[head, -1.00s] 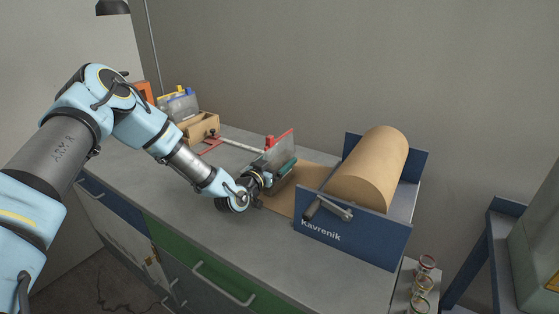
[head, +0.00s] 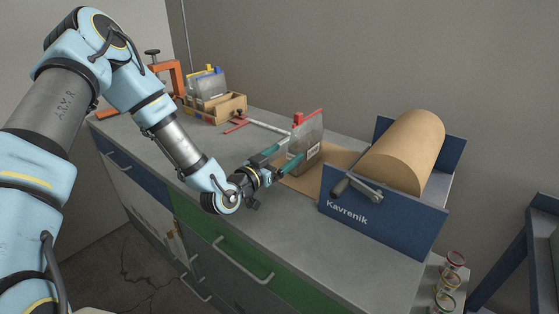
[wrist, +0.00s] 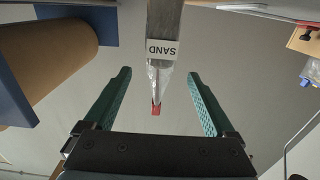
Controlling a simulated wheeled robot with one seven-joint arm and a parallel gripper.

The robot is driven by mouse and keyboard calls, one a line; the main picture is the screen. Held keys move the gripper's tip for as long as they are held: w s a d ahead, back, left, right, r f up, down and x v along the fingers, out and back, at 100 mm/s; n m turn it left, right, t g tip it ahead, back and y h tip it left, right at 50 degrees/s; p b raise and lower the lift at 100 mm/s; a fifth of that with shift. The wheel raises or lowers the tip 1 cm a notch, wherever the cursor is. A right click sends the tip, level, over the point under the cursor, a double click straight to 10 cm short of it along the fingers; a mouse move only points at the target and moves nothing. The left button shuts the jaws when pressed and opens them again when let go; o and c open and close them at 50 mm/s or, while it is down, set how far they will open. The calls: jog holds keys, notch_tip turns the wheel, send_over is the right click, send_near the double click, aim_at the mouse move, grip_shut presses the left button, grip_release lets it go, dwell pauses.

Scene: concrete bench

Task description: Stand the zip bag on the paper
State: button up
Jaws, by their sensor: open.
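The zip bag (head: 308,138) is clear and grey with a red closure at its top. In the head view it stands roughly upright on the brown paper (head: 337,156), beside the roll. The wrist view shows the bag (wrist: 164,50) upside down, edge-on, with a white "SAND" label. My gripper (head: 282,160) is open, its teal fingers spread apart. In the wrist view the bag lies in line with the gap between the fingertips (wrist: 160,74), with clear space on both sides. The bag's foot is partly hidden by a finger in the head view.
A blue dispenser marked Kavrenik (head: 375,215) holds a large brown roll (head: 405,150), with a crank in front. Behind left are a wooden box (head: 218,108) with bags, a red-ended bar clamp (head: 240,121) and an orange clamp (head: 178,78). The front bench top is clear.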

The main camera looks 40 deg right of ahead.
jog(key=shift+a, duration=0.25)
